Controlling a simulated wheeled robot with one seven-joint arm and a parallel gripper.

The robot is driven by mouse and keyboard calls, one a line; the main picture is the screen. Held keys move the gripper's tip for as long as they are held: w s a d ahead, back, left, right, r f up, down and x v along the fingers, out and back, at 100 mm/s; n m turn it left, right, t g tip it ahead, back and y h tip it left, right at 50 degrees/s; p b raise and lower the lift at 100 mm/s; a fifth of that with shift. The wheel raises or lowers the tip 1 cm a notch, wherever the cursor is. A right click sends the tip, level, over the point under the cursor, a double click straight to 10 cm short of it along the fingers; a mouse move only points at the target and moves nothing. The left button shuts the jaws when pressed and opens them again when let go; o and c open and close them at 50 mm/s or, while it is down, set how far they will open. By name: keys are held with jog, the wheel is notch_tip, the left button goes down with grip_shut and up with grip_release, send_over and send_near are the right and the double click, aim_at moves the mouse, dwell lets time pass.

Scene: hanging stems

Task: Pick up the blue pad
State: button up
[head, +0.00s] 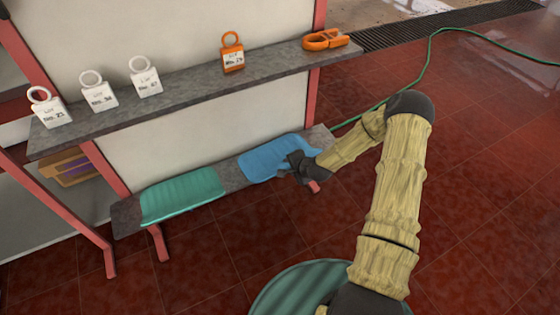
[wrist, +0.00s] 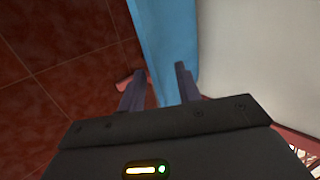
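The blue pad (head: 262,162) lies on the right part of the low grey bench in the head view. My gripper (head: 292,162) is at the pad's right end, low over the bench. In the wrist view the blue pad (wrist: 163,30) runs away from the gripper (wrist: 158,72). The two fingers stand apart, one near the pad's left edge and one in front of its right part. Blue shows in the gap between them. I cannot tell whether either finger touches the pad.
A teal pad (head: 183,195) lies on the bench (head: 127,215) to the left. The shelf above (head: 190,92) carries white tagged locks (head: 99,96), an orange lock (head: 232,57) and an orange clip (head: 324,40). A green hose (head: 427,70) crosses the red tiled floor at right.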

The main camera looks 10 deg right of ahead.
aim_at(285, 166)
jog(key=b+x, duration=0.2)
jog(key=x, duration=0.3)
jog(key=shift+a+f, duration=0.1)
jog(key=shift+f, duration=0.15)
jog(key=shift+s, duration=0.1)
dwell(0.4)
grip_shut()
